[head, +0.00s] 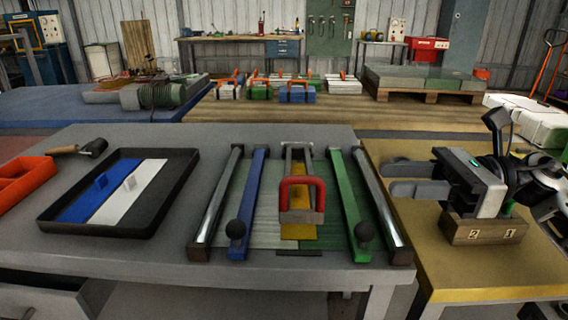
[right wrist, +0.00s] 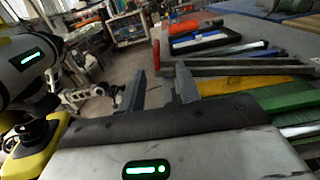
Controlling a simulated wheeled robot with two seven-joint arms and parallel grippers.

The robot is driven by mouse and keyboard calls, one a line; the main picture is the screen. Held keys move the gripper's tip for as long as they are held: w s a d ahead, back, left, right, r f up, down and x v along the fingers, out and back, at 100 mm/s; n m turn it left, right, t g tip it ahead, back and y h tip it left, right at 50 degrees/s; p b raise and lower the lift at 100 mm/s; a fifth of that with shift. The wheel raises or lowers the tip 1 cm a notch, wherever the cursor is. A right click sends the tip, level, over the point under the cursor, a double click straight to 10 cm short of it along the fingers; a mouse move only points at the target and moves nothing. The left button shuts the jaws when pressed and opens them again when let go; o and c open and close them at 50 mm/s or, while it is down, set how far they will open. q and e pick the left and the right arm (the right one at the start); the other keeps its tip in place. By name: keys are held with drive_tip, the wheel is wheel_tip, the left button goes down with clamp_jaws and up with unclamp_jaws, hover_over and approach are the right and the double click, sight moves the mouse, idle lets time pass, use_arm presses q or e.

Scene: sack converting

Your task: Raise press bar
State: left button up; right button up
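On the grey table, a red U-shaped handle (head: 302,190) stands on a grey block over a yellow strip (head: 300,230). A blue bar (head: 255,190) lies left of it and a green bar (head: 350,200) right of it, each with a black ball knob at its near end. Which part is the press bar I cannot tell for certain; all of these lie low at the table. My right gripper (head: 408,178) is right of the green bar, over the yellow table; its fingers are apart and empty, also in the right wrist view (right wrist: 160,88). My left gripper is out of view.
Metal rails (head: 217,205) flank the bars. A black tray (head: 60,222) with blue and white pieces, a roller (head: 92,147) and a red bin (head: 25,178) lie left. A numbered wooden block (head: 485,232) stands on the yellow table (head: 450,275) below my right gripper.

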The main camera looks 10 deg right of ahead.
sight(292, 179)
drive_tip(key=p+x, duration=0.1)
drive_tip(key=x, duration=0.3)
drive_tip(key=p+x, duration=0.1)
drive_tip(key=x, duration=0.4)
drive_tip(key=p+x, duration=0.1)
drive_tip(key=x, duration=0.4)
drive_tip(key=shift+s+a+r+p, duration=0.15)
drive_tip(key=shift+s+p, duration=0.2)
drive_tip(key=shift+p, duration=0.05)
drive_tip(key=shift+w+a, duration=0.15)
drive_tip(key=shift+a, duration=0.35)
clamp_jaws()
